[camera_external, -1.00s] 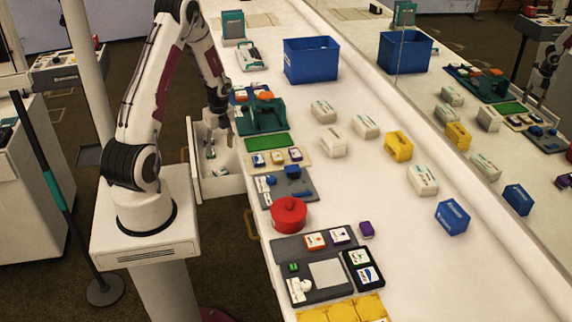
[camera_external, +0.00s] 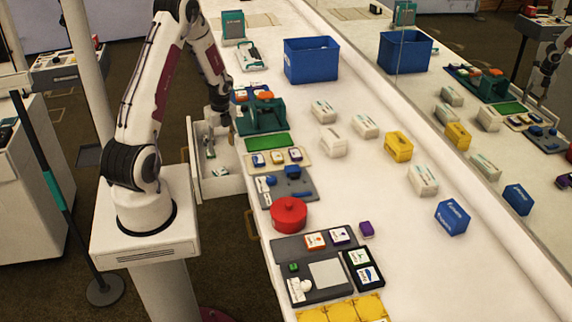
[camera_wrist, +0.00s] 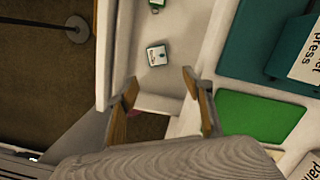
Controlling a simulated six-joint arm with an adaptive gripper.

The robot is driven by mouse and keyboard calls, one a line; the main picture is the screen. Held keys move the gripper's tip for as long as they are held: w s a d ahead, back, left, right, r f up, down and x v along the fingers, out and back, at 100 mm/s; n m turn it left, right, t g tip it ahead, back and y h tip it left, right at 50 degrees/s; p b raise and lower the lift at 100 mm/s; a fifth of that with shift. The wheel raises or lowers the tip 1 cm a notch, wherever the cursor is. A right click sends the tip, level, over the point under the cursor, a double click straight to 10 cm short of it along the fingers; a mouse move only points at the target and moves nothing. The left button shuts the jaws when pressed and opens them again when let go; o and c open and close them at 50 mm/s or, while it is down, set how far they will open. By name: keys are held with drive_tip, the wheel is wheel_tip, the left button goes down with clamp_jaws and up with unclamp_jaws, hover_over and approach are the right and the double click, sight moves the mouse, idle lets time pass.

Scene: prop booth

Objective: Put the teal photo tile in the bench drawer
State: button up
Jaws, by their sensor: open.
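The bench drawer (camera_external: 222,187) stands open at the left side of the white bench, with pale walls. A small tile (camera_wrist: 157,54) with a white printed face and teal-green edges lies on the drawer floor; it looks like the teal photo tile. Another small teal-edged piece (camera_wrist: 155,5) lies farther along the drawer, partly cut off by the picture edge. My gripper (camera_wrist: 160,84) is open above the drawer. Its fingers are apart with nothing between them, and the tile lies beyond the fingertips. In the external view the gripper (camera_external: 223,128) is at the drawer's far end.
A teal stand (camera_external: 262,117) and a green mat (camera_external: 268,142) sit on the bench edge beside the drawer. A red pot (camera_external: 289,213), a blue bin (camera_external: 312,60) and several white boxes stand on the bench.

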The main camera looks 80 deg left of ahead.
drive_tip(key=w+d+r+n+t+y, duration=0.1)
drive_tip(key=w+d+r+n, duration=0.25)
drive_tip(key=d+r, duration=0.65)
drive_tip(key=w+d+r+n+t, duration=0.25)
drive_tip(key=w+d+r, duration=0.25)
drive_tip(key=d+r, duration=0.45)
drive_tip(key=s+d+r+n+t+h, duration=0.1)
drive_tip(key=s+d+r+n, duration=0.2)
drive_tip(key=d, duration=0.7)
drive_tip(key=s+d+r+n+t+h, duration=0.1)
drive_tip(key=s+d+r+n, duration=0.3)
drive_tip(key=s+d+r, duration=0.3)
drive_tip(key=d+r, duration=0.2)
drive_tip(key=d, duration=0.2)
drive_tip(key=shift+s+r+t+h, duration=0.35)
drive_tip(key=shift+h, duration=0.05)
